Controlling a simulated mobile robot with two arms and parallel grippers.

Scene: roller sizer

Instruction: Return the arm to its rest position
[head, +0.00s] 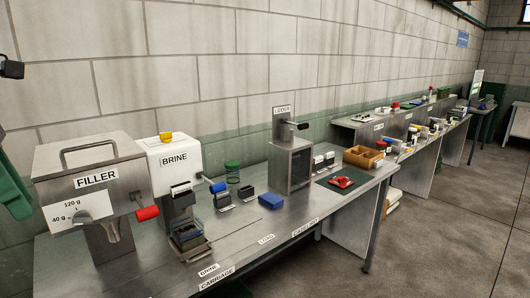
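A dark part at the upper left edge looks like my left gripper (12,68). It is small and cut off by the picture's edge, and its fingers cannot be made out, so I cannot tell whether it is open or shut. It is up in front of the block wall, apart from the bench and its machines. A green part that looks like my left arm (14,190) shows below it at the left edge, beside the filler. My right gripper is not in view.
A steel bench (262,252) carries a FILLER machine (95,165) with a red handle, a white BRINE machine (170,160), a LIDDER machine (291,163), a blue block (271,201) and a wooden tray (364,156). More benches stand behind. The floor (450,235) at right is clear.

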